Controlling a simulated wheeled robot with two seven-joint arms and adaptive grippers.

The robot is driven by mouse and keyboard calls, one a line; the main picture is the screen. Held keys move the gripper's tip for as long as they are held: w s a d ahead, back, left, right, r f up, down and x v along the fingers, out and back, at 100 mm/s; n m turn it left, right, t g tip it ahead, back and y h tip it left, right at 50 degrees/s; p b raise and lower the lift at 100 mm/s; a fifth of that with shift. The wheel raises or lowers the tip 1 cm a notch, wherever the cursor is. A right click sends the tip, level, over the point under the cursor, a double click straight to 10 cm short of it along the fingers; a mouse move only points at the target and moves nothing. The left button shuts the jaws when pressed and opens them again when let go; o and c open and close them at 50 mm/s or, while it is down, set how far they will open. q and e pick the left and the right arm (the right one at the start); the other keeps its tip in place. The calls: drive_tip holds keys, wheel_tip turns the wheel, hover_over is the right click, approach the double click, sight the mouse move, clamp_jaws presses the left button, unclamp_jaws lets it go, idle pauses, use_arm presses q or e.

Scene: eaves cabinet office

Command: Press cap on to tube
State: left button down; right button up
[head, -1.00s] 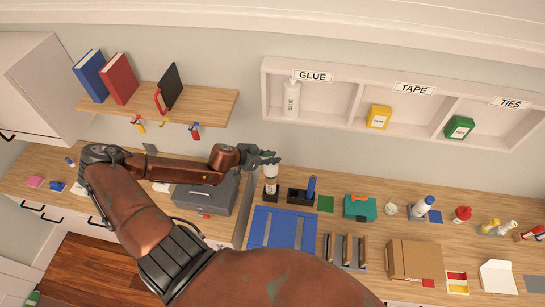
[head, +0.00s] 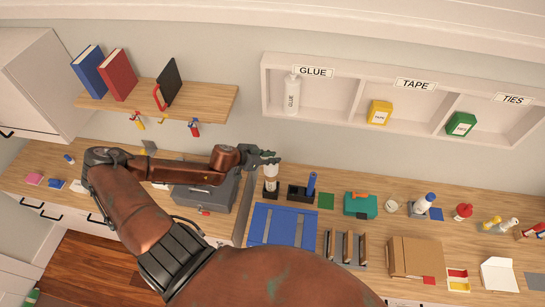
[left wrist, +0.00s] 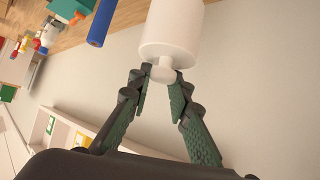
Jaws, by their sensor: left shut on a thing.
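My left gripper (head: 268,158) is over the bench, just above a pale upright tube (head: 271,172) in a dark base (head: 271,190). In the left wrist view the gripper (left wrist: 158,78) is shut on the small knob of a white, round cap-like piece (left wrist: 172,32). The wide body of this piece lies beyond the fingertips. In the head view the fingers hide the cap and the tube's top, so I cannot tell whether the cap is seated. My right gripper is not in view.
A black holder (head: 297,193) with an upright blue cylinder (head: 311,184) stands close to the right. A grey box (head: 205,196) is left, under my arm. A blue mat (head: 272,226) lies in front. A teal box (head: 360,205) stands further right.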

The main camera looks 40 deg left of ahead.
use_arm(q)
drive_tip(key=shift+f+b, duration=0.5)
drive_tip(key=shift+f, duration=0.85)
drive_tip(key=c, duration=1.7)
unclamp_jaws()
drive_tip(key=shift+s, duration=0.15)
drive_tip(key=shift+v, duration=5.85)
drive_tip(key=shift+r, duration=0.1)
